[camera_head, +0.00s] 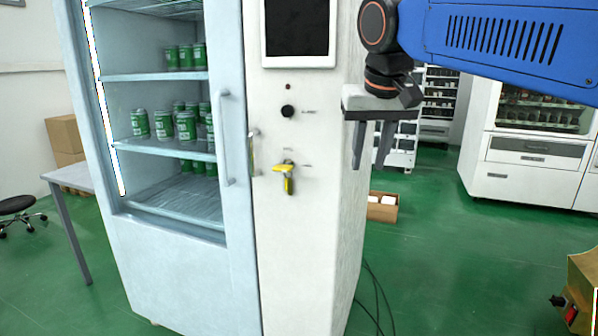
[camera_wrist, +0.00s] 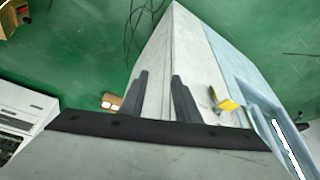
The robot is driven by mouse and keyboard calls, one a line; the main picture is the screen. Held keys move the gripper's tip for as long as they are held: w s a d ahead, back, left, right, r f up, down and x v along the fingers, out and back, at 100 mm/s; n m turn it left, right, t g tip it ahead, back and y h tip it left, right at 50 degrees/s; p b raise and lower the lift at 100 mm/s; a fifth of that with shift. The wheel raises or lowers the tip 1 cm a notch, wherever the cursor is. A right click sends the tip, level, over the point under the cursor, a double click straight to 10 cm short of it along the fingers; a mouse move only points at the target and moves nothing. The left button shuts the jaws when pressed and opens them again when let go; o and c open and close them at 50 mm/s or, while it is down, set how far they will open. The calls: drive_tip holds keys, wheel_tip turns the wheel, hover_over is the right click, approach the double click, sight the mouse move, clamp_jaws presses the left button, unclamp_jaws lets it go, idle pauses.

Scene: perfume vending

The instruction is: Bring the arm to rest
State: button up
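My gripper (camera_head: 370,146) hangs from the end of my blue arm at the right of the head view, with its fingers pointing down. It is in front of the right edge of the white vending machine (camera_head: 300,225). The two dark fingers stand apart with nothing between them; the wrist view also shows the open gripper (camera_wrist: 158,85). A yellow key or handle (camera_head: 284,169) sits on the machine's front panel, left of and below the gripper, apart from it. It also shows in the wrist view (camera_wrist: 228,105), right of the fingers.
Green cans (camera_head: 186,126) stand on shelves behind the machine's glass door with a vertical handle (camera_head: 224,140). A cardboard box (camera_head: 382,207) is on the green floor behind. Another white machine (camera_head: 530,145) stands at the right. A table (camera_head: 72,178) is at the left.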

drive_tip(key=s+d+f, duration=0.5)
drive_tip(key=s+f, duration=0.2)
drive_tip(key=f, duration=0.3)
drive_tip(key=s+d+f, duration=0.5)
drive_tip(key=s+f, duration=0.1)
drive_tip(key=f, duration=0.4)
drive_tip(key=s+d+f, duration=0.5)
drive_tip(key=s+f, duration=0.2)
drive_tip(key=f, duration=0.2)
drive_tip(key=shift+s+f+m, duration=0.3)
drive_tip(key=shift+f, duration=0.1)
